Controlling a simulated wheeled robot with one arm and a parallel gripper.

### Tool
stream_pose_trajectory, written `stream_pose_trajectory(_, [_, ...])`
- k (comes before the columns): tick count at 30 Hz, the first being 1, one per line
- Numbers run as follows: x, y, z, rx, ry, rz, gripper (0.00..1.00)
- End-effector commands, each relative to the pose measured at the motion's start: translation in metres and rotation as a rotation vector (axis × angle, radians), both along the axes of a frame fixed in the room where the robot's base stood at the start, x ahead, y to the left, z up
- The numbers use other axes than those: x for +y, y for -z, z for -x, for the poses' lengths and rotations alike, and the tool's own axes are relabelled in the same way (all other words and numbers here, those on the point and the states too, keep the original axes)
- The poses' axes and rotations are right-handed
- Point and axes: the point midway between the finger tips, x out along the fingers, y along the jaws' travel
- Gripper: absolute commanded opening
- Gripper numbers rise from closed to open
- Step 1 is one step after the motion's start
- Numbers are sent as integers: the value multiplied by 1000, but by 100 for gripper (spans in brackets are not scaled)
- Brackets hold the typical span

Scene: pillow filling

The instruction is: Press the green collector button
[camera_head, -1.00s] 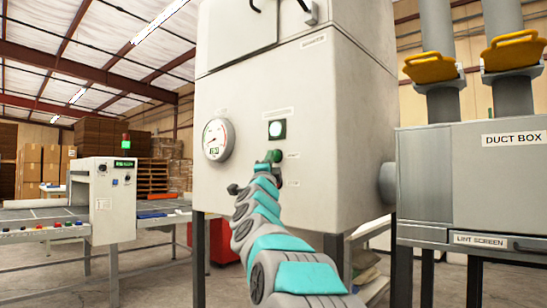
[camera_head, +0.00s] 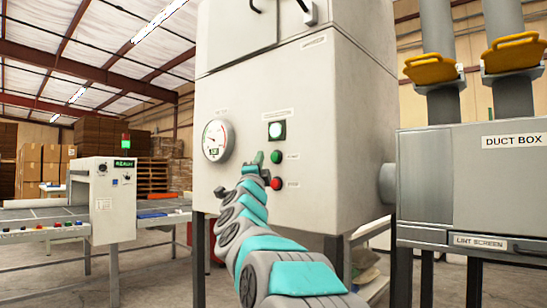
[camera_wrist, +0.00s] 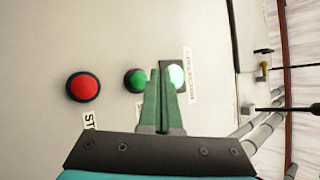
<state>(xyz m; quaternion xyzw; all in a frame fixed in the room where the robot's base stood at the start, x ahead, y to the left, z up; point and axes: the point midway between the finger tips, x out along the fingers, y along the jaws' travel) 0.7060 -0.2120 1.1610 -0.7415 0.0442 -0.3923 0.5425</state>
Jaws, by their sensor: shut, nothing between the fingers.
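The green collector button (camera_head: 276,157) is a small round knob on the front of the pale cabinet (camera_head: 345,130), above a red button (camera_head: 277,184). My gripper (camera_head: 260,157) is shut and empty, its green fingers pointing at the panel just left of the green button. In the wrist view, the green button (camera_wrist: 135,80) shows beside the shut fingertips (camera_wrist: 160,72), which cover its edge. The red button (camera_wrist: 83,87) lies farther left there. I cannot tell whether the fingertips touch the panel.
A white-green lit square lamp (camera_head: 277,130) sits above the green button. A round gauge (camera_head: 216,140) is to its left. A duct box (camera_head: 480,190) stands to the right. A conveyor machine (camera_head: 105,195) stands to the left.

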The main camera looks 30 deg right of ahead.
Motion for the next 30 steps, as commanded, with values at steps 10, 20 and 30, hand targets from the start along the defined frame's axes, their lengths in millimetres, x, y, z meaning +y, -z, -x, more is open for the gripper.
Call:
stream_pose_trajectory(10, [23,-2,10,-4,0,0,0])
stream_pose_trajectory(20, [23,-2,10,-5,1,-1,0])
stream_pose_trajectory(30, [22,-2,10,-5,1,-1,0])
